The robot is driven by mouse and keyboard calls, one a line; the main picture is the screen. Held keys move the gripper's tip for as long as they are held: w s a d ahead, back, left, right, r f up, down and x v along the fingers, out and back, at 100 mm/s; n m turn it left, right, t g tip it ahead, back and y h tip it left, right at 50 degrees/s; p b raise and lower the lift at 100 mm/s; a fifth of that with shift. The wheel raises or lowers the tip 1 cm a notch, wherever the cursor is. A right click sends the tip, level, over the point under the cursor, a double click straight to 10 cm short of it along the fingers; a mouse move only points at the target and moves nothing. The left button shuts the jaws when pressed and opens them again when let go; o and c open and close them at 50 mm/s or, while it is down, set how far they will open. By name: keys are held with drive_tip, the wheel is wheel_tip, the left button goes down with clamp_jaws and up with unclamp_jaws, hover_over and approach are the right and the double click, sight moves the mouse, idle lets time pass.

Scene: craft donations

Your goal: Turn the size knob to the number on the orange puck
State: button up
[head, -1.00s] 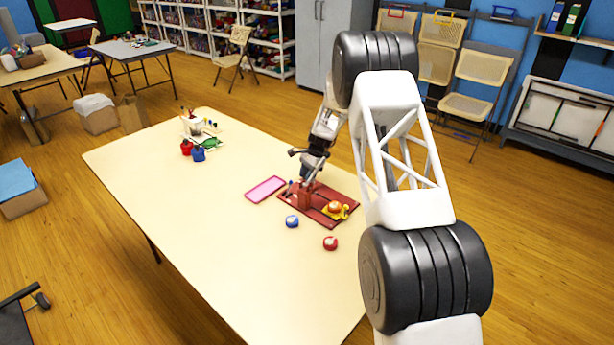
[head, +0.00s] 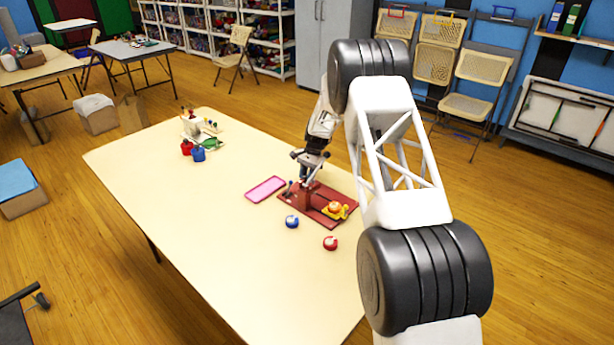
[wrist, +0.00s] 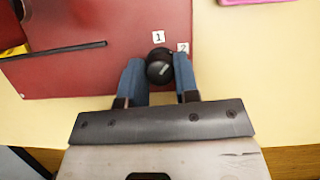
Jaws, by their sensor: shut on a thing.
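The red board (head: 322,216) lies on the table, and its surface fills the upper left of the wrist view (wrist: 100,70). A round black knob (wrist: 159,72) sits near the board's edge, with a faint light mark on top; where it points is hard to tell. White labels "1" (wrist: 158,37) and "2" (wrist: 183,47) stand beyond it. My gripper (wrist: 160,68) is shut on the knob, one blue finger on each side.
A blue puck (head: 292,221) and a red puck (head: 330,243) lie on the table in front of the board. A pink tray (head: 265,189) lies left of it. Red and blue pots (head: 198,153) stand at the far left. The table's front left is clear.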

drive_tip(key=n+h, duration=0.1)
drive_tip(key=n, duration=0.2)
drive_tip(key=shift+a+n+g, duration=0.1)
drive_tip(key=shift+n+g, duration=0.3)
drive_tip(key=n+h, duration=0.2)
drive_tip(key=n, duration=0.2)
drive_tip(key=shift+g, duration=0.3)
drive_tip(key=shift+n, duration=0.3)
drive_tip(key=o, duration=0.9)
drive_tip(key=shift+w+r, duration=0.1)
drive_tip(key=shift+r, duration=0.05)
drive_tip(key=v, duration=0.7)
drive_tip(key=shift+r, duration=0.25)
